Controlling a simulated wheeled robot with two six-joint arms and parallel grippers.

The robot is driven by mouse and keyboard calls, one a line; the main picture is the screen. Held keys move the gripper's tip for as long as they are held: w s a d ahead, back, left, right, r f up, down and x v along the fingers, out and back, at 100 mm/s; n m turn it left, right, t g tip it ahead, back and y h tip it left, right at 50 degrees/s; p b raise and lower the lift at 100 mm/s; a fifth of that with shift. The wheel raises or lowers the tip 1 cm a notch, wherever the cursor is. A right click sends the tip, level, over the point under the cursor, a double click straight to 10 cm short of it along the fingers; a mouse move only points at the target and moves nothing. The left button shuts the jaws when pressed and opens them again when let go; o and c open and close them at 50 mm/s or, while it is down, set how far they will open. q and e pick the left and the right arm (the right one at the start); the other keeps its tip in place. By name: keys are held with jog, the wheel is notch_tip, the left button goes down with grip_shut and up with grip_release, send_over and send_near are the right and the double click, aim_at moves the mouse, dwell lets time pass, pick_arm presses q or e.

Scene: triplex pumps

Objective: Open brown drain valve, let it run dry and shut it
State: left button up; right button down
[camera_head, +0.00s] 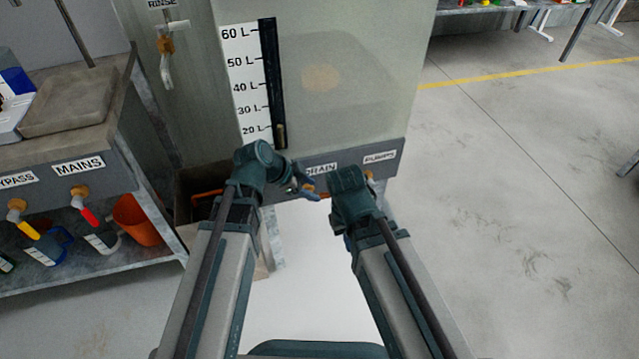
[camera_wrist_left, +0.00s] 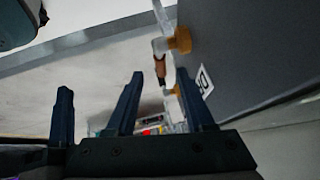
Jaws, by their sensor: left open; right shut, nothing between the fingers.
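The drain valve shows in the left wrist view as a brass fitting (camera_wrist_left: 181,40) on the grey panel with a brown handle (camera_wrist_left: 160,66) hanging below a pale pipe elbow. In the head view the DRAIN label (camera_head: 320,169) is partly covered by my left gripper (camera_head: 303,187), and only a bit of orange-brown fitting (camera_head: 324,195) shows. My left gripper is open, its dark prongs just short of the brown handle; I see no clear contact. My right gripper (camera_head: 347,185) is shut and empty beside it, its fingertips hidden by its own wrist.
The tank gauge (camera_head: 268,80) has a yellowish segment near 20 L. A PUMPS label (camera_head: 380,157) is to the right. The left bench holds a red-handled MAINS valve (camera_head: 84,208) and a yellow-handled BYPASS valve (camera_head: 25,222). A RINSE valve (camera_head: 166,55) is above. Open floor lies right.

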pick_arm(q)
jog(key=p+v, duration=0.3)
jog(key=v, duration=0.3)
jog(key=shift+p, duration=0.4)
jog(key=s+d+f+n+g+y, duration=0.1)
jog(key=s+f+n+g+y, duration=0.3)
jog(key=s+n+y, duration=0.55)
notch_tip(320, 180, up, 31)
jog(key=s+n+h+p, duration=0.2)
jog(key=p, duration=2.9)
jog(key=shift+s, duration=0.25)
jog(key=shift+d+f, duration=0.1)
